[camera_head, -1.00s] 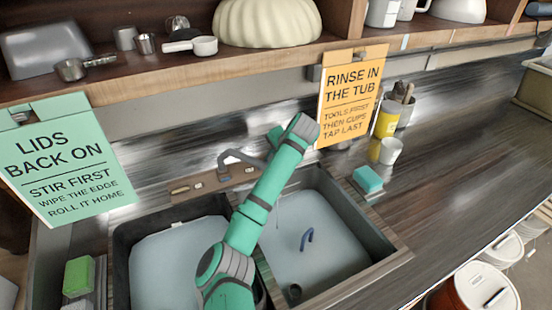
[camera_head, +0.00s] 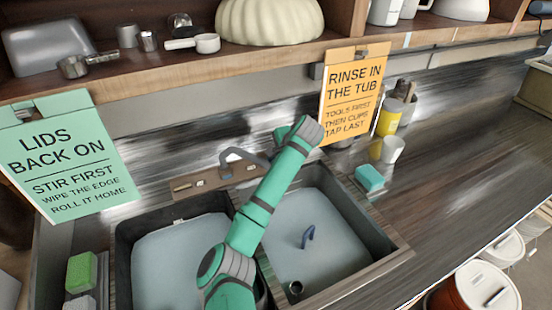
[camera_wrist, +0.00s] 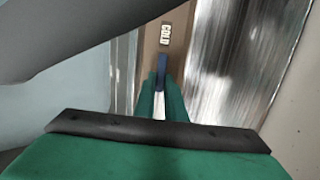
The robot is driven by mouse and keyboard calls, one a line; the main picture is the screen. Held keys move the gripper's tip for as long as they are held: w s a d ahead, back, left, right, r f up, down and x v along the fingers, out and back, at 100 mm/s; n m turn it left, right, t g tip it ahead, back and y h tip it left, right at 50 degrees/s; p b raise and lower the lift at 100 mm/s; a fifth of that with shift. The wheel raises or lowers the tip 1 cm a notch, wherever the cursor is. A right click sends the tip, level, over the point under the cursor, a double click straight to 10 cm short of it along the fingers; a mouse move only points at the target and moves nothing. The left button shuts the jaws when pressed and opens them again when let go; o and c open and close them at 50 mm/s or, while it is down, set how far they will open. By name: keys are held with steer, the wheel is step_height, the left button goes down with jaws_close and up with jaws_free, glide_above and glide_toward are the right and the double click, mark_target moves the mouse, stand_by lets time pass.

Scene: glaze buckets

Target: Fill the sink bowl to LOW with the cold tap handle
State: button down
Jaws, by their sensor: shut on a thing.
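The cold tap handle (camera_wrist: 160,68) is a small dark blue lever below a COLD label (camera_wrist: 164,34) in the wrist view. My gripper (camera_wrist: 160,92) has its green fingers closed around the lever's near end. In the head view my arm hides the gripper and the cold handle. The sink has a left bowl (camera_head: 125,245) and a right bowl (camera_head: 385,245), both with pale bluish insides. I cannot tell the water level in either one. The grey tap spout (camera_head: 240,153) stands behind the bowls, partly hidden by my arm.
A dark blue hooked thing (camera_head: 308,237) is in the right bowl. A teal sponge (camera_head: 369,178) and a white cup (camera_head: 391,149) stand right of the sink. A green sponge (camera_head: 81,272) is at left. A shelf (camera_head: 240,60) with hanging signs overhangs the back.

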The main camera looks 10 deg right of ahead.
steer(key=shift+w+a+r, duration=0.15)
steer(key=shift+a+r, duration=0.05)
steer(key=shift+a, duration=0.1)
steer(key=c, duration=1.8)
jaws_free()
steer(key=shift+d+f, duration=0.1)
steer(key=shift+d, duration=0.15)
steer(key=v, duration=1.1)
steer(key=shift+f, duration=0.1)
